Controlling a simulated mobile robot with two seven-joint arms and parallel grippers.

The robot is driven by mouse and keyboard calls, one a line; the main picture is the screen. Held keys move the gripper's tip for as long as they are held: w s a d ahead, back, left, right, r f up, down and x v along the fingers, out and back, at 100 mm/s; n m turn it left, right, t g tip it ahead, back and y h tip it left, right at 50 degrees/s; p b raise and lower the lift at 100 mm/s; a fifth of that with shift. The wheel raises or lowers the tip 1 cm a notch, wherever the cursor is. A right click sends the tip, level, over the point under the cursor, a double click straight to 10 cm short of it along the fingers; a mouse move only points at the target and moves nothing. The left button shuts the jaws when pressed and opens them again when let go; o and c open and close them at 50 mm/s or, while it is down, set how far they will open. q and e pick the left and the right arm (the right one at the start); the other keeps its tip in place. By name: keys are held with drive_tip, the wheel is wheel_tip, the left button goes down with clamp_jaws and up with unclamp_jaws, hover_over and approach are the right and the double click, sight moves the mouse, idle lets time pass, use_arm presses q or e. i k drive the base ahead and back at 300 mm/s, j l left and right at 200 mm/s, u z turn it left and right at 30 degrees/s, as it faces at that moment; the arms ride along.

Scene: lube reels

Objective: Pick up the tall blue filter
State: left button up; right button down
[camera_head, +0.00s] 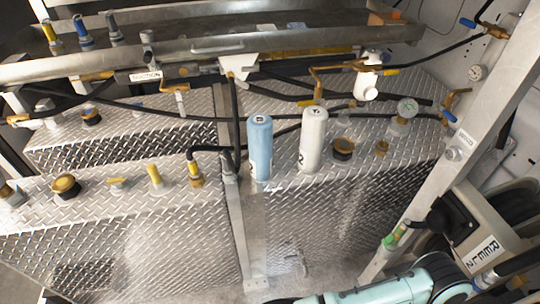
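The tall blue filter (260,148) is a light blue cylinder standing upright on the diamond-plate tank top, near its front edge. A dark marking shows low on its side. A white filter (312,140) of similar height stands upright just to its right, with a small gap between them. Neither filter is held. One of my teal arms shows at the bottom right, well in front of and below the filters. Neither gripper can be seen in the head view.
Black hoses (180,112) run behind the filters. A hose with a brass fitting (195,174) stands to the left. A metal tray (215,46) hangs above and behind. A slanted metal post (460,140) borders the right side.

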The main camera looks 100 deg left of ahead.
sight(259, 126)
drive_tip(key=u, duration=3.4)
